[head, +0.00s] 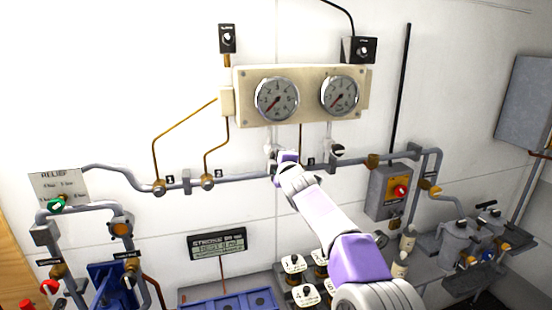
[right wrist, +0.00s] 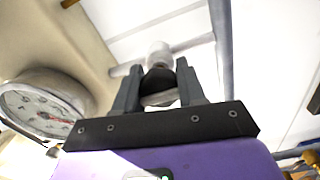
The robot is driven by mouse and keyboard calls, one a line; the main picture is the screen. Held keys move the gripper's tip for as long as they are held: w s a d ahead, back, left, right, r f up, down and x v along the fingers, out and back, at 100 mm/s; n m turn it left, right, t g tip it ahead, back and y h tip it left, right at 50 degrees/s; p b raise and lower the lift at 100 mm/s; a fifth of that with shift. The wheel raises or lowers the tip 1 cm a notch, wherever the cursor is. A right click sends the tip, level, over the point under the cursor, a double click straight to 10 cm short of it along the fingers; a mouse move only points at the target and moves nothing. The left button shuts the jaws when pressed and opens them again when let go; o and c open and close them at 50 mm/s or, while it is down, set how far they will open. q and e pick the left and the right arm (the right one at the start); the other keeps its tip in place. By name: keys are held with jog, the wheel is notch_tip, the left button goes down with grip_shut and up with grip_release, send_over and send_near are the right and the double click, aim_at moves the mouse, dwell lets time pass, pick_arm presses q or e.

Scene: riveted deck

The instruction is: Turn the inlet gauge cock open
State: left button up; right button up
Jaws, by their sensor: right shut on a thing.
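My right gripper (head: 277,158) reaches up to the wall pipe below the left dial gauge (head: 277,98). In the right wrist view its two fingers (right wrist: 160,90) are shut on the black handle of a gauge cock (right wrist: 158,80), with a pale body (right wrist: 160,52) behind it. I take this for the inlet gauge cock; no label on it is readable. In the head view my gripper mostly hides this cock. A second cock with a black handle (head: 337,150) sits below the right dial gauge (head: 340,95). My left gripper is not in view.
A grey pipe (head: 240,182) runs along the wall beside the held cock. A box with a red knob (head: 400,190) is to the right. Numbered white blocks (head: 305,296) and a blue tray (head: 230,303) stand below. A relief sign (head: 58,186) hangs at left.

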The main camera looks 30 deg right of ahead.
jog(key=o, duration=1.1)
jog(key=shift+c, duration=0.2)
jog(key=b+v, duration=0.7)
jog(key=shift+s, duration=0.3)
jog(key=shift+a, duration=0.1)
